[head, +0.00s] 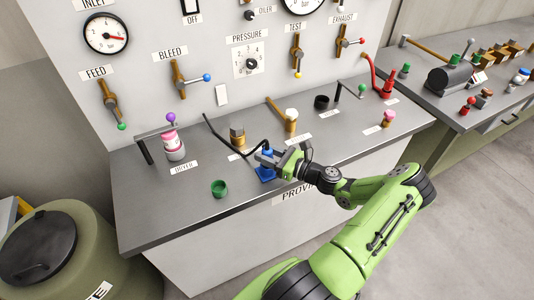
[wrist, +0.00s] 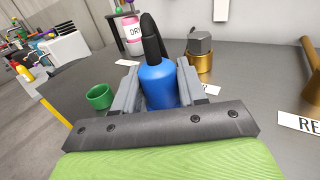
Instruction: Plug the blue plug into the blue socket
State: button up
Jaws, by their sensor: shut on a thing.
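The blue plug (wrist: 158,86) is between the jaws of my gripper (wrist: 157,90) in the wrist view, with a black cable rising from its top. In the head view, my gripper (head: 272,160) is low over the front part of the grey bench, shut on the plug (head: 267,153). A blue block (head: 265,175), which looks like the blue socket, sits on the bench right under the gripper. The gripper partly covers it. I cannot tell whether plug and socket touch. In the wrist view the socket is hidden.
A green cup-like socket (head: 219,188) stands left of the gripper. A brass fitting (head: 237,135), a cream-topped knob (head: 291,119) and a pink-and-white canister (head: 172,147) stand behind. The black cable (head: 222,138) runs back left. Bare bench (head: 150,215) lies at front left.

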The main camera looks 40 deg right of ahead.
jog(key=shift+f+b, duration=0.65)
jog(key=shift+f, duration=0.45)
jog(key=o, duration=1.2)
jog(key=v, duration=1.5)
jog(key=shift+s+d+b, duration=0.2)
jog(key=shift+s+b, duration=0.1)
jog(key=shift+s, duration=0.05)
